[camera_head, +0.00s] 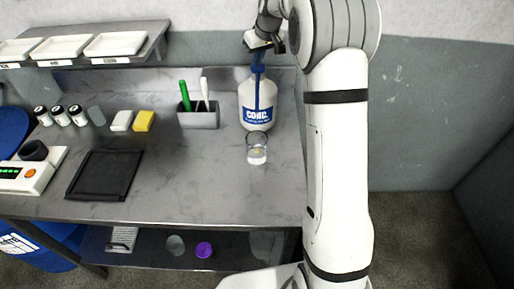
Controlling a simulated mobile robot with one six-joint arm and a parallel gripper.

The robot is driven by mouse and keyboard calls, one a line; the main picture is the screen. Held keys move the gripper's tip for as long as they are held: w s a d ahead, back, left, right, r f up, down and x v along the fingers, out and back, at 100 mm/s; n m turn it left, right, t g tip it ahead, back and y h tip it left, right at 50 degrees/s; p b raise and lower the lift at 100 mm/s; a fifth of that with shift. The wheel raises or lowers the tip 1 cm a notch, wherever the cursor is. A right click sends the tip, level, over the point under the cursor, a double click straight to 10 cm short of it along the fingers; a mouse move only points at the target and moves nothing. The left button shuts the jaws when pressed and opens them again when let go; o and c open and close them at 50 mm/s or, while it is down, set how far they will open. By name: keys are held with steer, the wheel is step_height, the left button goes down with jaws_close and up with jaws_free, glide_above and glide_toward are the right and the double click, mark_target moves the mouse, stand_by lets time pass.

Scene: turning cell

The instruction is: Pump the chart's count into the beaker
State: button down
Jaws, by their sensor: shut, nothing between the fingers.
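A white pump bottle (256,104) with a blue label, blue collar and blue pump top (257,73) stands upright at the right end of the grey bench. A small clear beaker (257,150) stands just in front of it, with a faint yellowish patch low in it; I cannot tell if this is liquid. My gripper (260,47) is shut and empty, directly above the pump top. I cannot tell whether it touches the pump. No readable chart shows in this view.
A grey holder (198,116) with a green and a white pen stands left of the bottle. Yellow and white blocks, several dark-lidded jars, a black tray (104,174) and a scale (28,172) lie further left. The bench between tray and beaker is clear. White trays sit on a raised shelf.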

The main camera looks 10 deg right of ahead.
steer(key=shift+r+p, duration=1.35)
steer(key=shift+r, duration=0.75)
steer(key=shift+f, duration=0.1)
steer(key=shift+f+b, duration=1.65)
steer(key=shift+f, duration=0.55)
steer(key=shift+r, duration=0.1)
steer(key=shift+r+p, duration=1.6)
steer(key=shift+r, duration=0.6)
steer(key=shift+f, duration=0.1)
